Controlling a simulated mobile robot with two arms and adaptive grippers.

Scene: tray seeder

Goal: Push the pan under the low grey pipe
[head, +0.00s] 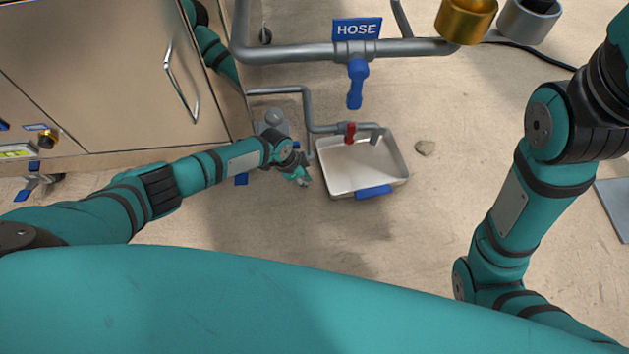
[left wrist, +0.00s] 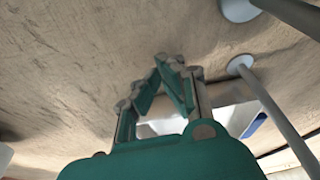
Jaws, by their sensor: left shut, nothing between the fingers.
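The pan (head: 345,178) is a shallow pale metal tray with a blue grip (head: 373,191) on its near edge. It lies on the floor in the middle of the head view. The low grey pipe (head: 309,105) bends down and across to a red valve (head: 350,128); its spout overlaps the pan's far part in the picture. My left gripper (head: 303,182) is shut and empty beside the pan's left side; contact cannot be told. In the left wrist view its fingertips (left wrist: 172,62) meet, and part of the pan (left wrist: 232,118) shows behind them. My right gripper is out of view.
A higher pipe (head: 290,53) carries a HOSE sign (head: 357,29) and a blue lever (head: 356,85). A steel cabinet (head: 110,75) stands at the left. Floor in front of the pan is clear.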

